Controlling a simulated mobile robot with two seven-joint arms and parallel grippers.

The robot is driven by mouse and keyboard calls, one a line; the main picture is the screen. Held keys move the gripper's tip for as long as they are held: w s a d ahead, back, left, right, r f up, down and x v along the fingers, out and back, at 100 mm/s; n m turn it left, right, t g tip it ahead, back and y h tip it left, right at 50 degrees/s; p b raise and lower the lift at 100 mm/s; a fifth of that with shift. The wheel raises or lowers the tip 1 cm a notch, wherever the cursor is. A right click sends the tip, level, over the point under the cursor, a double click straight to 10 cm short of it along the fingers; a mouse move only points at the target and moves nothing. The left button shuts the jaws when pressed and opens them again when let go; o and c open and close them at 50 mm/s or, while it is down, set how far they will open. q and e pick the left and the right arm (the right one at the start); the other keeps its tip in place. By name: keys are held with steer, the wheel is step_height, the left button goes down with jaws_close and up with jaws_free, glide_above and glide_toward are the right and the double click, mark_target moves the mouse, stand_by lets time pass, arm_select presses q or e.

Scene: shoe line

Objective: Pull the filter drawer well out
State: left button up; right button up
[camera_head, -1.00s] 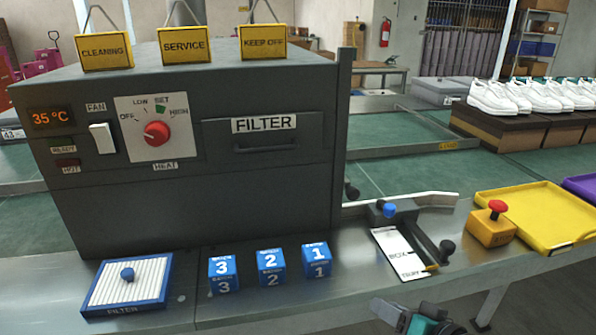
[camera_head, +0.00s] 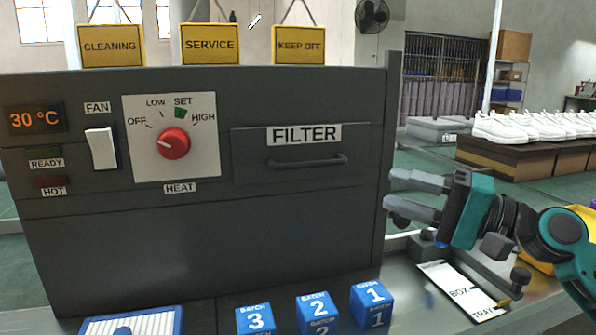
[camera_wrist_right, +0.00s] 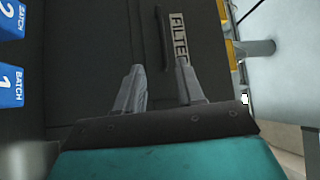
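The filter drawer (camera_head: 245,143) is flush with the dark front of the machine. It has a white FILTER label (camera_head: 304,134) and a dark bar handle (camera_head: 307,162) below it. My right gripper (camera_head: 388,190) is open and empty, right of the drawer and a little lower than the handle. In the right wrist view its two fingers (camera_wrist_right: 158,82) stand apart, and the handle (camera_wrist_right: 161,38) lies ahead of them, between their lines and not touched. The FILTER label also shows there (camera_wrist_right: 179,40). My left gripper is not in view.
A HEAT knob (camera_head: 173,143) and a white FAN switch (camera_head: 102,147) are left of the drawer. Batch cubes (camera_head: 318,313) and a blue-framed filter (camera_head: 133,323) lie on the bench below. Warning signs (camera_head: 209,44) stand on top. The space before the drawer is clear.

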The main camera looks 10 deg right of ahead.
mark_target(319, 166)
steer(key=p+x, duration=0.2)
steer(key=x, duration=1.1)
steer(key=shift+a+r, duration=0.15)
steer(key=shift+r, duration=0.05)
jaws_close()
stand_by(0.5)
